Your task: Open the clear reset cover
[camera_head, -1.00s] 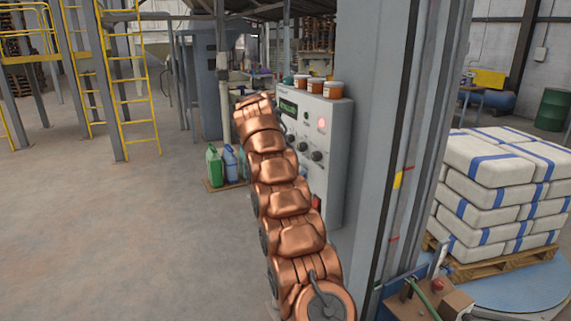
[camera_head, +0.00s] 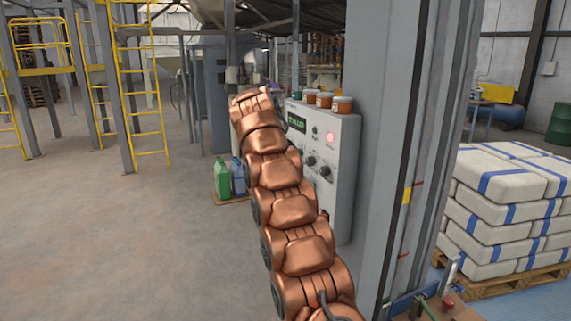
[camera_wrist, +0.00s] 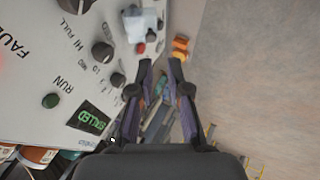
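The grey control panel (camera_head: 332,165) stands on the left side of the column, with a green display (camera_head: 297,123), a lit red lamp (camera_head: 330,138) and dark knobs. In the wrist view the panel (camera_wrist: 55,65) fills the left, and its display (camera_wrist: 92,119) seems to read "STALLED". A pale, see-through boxy part (camera_wrist: 138,20), apparently the clear reset cover, sits near the panel's edge at the top, with a red part (camera_wrist: 141,48) beside it. My gripper (camera_wrist: 160,66) is open and empty, beside the panel edge and apart from the cover. My arm hides part of the panel in the head view.
Several orange jars (camera_head: 325,100) stand on top of the panel. Stacked sacks (camera_head: 500,195) lie right of the column (camera_head: 385,130). The floor at left is clear.

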